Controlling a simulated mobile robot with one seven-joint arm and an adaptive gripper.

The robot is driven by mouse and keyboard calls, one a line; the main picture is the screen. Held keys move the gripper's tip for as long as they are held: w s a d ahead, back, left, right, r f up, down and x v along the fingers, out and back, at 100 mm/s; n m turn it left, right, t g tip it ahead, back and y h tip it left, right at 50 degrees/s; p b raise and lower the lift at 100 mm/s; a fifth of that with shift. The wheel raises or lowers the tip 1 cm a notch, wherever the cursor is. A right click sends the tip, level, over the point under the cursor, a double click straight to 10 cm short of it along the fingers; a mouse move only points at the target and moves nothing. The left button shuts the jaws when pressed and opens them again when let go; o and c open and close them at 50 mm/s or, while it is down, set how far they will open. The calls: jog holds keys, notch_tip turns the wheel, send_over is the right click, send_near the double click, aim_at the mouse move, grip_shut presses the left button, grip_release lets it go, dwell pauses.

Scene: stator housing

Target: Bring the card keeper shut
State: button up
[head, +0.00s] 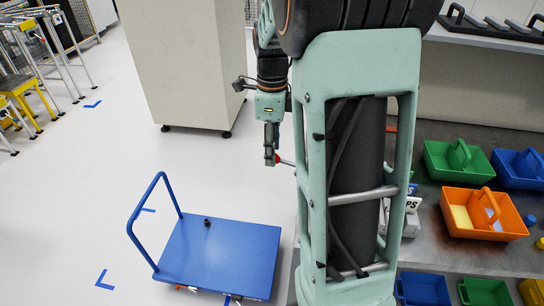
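No card keeper can be made out. A white and grey box (411,217) with dark lettering ending in "PS" stands on the grey worktop, mostly hidden behind my green column, so any keeper on it is out of sight. My gripper (271,158) hangs down left of the column, above the floor and well apart from the box. Its fingers are small and seen edge-on, so I cannot tell whether they are open or shut.
The grey worktop (428,240) on the right holds green (436,165), blue (506,172) and orange (468,226) bins. A blue trolley (225,255) with a dark small object stands on the floor at lower left. A beige cabinet (185,60) stands behind. White floor between is clear.

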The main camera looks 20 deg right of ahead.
jog(key=shift+f, duration=1.65)
grip_shut()
